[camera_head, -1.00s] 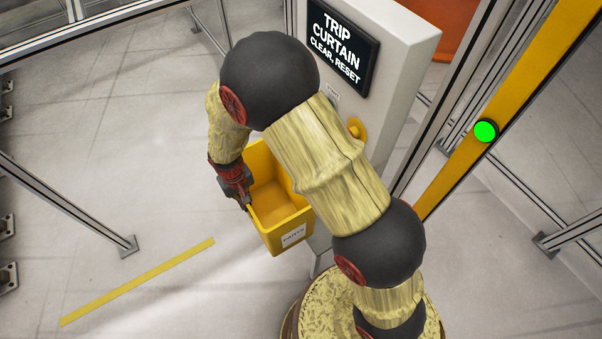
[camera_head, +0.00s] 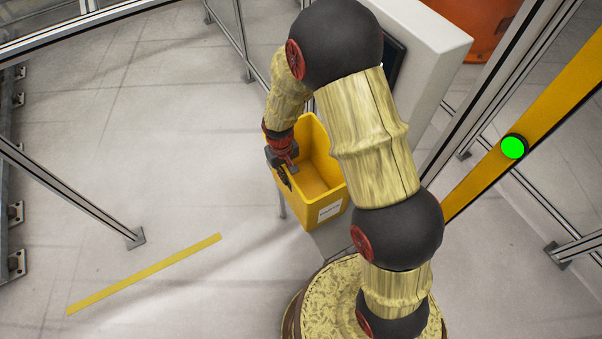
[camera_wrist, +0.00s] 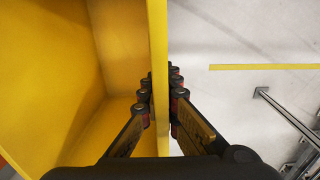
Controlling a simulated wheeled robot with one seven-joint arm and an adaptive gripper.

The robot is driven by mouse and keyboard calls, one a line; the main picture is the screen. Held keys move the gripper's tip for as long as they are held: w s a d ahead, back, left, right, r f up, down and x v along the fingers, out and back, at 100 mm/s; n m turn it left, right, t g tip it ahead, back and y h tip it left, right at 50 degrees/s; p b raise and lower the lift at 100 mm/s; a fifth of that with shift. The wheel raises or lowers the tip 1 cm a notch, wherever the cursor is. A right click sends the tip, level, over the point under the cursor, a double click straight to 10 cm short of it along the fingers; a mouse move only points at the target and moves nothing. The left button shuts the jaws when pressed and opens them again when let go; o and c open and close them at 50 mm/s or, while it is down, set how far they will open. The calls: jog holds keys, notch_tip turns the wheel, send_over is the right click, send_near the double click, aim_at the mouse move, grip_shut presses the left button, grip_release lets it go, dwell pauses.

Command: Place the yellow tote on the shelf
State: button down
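The yellow tote (camera_head: 312,150) is an open box with a white label on its near side. It stands upright in the middle of the head view, left of my arm, and looks empty. My gripper (camera_head: 287,181) is at its left wall. In the wrist view, the tote (camera_wrist: 70,60) fills the left side. My gripper (camera_wrist: 160,92) has one finger inside and one outside the wall, with the pads against it. A grey surface (camera_head: 334,240) shows below the tote, mostly hidden; I cannot tell whether the tote touches it.
A grey cabinet (camera_head: 440,60) with a dark sign stands behind my arm. A yellow post (camera_head: 560,90) with a green light (camera_head: 513,147) is at the right. Metal fence posts (camera_head: 75,197) stand at the left. A yellow floor line (camera_head: 145,273) crosses clear floor.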

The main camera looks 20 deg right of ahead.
jog(key=w+d+f, duration=0.1)
jog(key=d+f, duration=0.2)
jog(key=d, duration=0.2)
jog(key=shift+d+f+b, duration=0.25)
jog(key=shift+d+b, duration=0.1)
jog(key=shift+b, duration=0.05)
jog(key=shift+w, duration=0.1)
jog(key=c, duration=2.5)
grip_release()
jog(key=shift+f, duration=0.15)
jog(key=shift+c, duration=0.2)
jog(key=o, duration=0.4)
jog(key=shift+o, duration=0.5)
